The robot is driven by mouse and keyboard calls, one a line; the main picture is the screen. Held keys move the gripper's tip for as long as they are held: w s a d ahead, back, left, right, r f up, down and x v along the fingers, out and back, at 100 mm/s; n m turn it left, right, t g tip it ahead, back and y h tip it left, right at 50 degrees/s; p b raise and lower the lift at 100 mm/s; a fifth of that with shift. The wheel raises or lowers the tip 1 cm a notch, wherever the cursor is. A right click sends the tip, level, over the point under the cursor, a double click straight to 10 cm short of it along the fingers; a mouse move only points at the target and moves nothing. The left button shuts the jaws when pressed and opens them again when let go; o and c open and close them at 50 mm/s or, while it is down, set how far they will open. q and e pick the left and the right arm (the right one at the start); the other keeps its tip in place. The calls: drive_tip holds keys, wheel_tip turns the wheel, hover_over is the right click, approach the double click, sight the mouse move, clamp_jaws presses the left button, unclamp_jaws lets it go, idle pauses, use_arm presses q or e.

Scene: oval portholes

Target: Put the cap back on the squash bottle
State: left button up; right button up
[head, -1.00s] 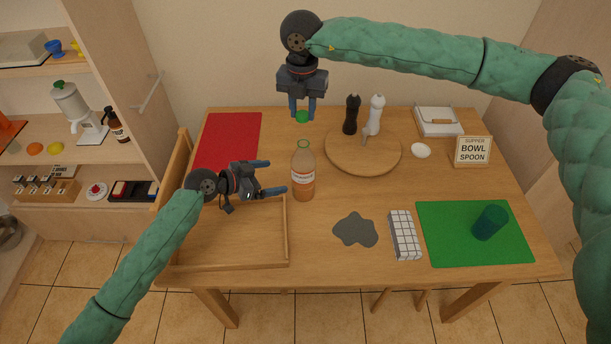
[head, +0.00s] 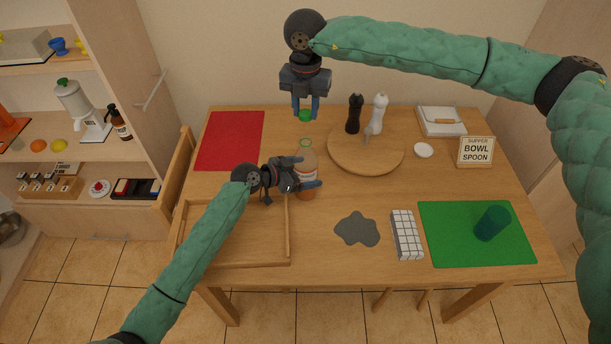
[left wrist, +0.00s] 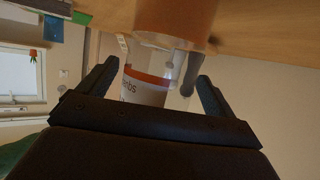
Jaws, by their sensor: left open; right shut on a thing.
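The squash bottle (head: 309,161), clear with orange drink and a white label, stands upright on the table. Its neck carries no cap. My left gripper (head: 312,173) is open around the bottle's body, which partly hides behind it. In the left wrist view the bottle (left wrist: 150,85) lies between the two spread fingers (left wrist: 155,85); I cannot tell whether they touch it. My right gripper (head: 305,108) points down and is shut on the green cap (head: 305,116), held in the air above the bottle's mouth and apart from it.
A wooden tray (head: 288,240) is at the left front. A round board (head: 345,160) with two mills (head: 354,114) is right of the bottle. A grey patch (head: 357,229), a checked block (head: 407,235) and a green mat (head: 455,250) with a cup (head: 491,223) lie at the front right.

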use_arm(q)
drive_tip(key=shift+w+d+f, duration=0.1)
drive_tip(key=shift+d, duration=0.15)
drive_tip(key=shift+c, duration=0.4)
drive_tip(key=c, duration=1.4)
use_arm(e)
hover_over(306, 138)
drive_tip(key=shift+w+f, duration=0.1)
drive_tip(key=shift+f, duration=2.35)
drive_tip(key=shift+f, duration=0.9)
drive_tip(key=shift+f, duration=0.6)
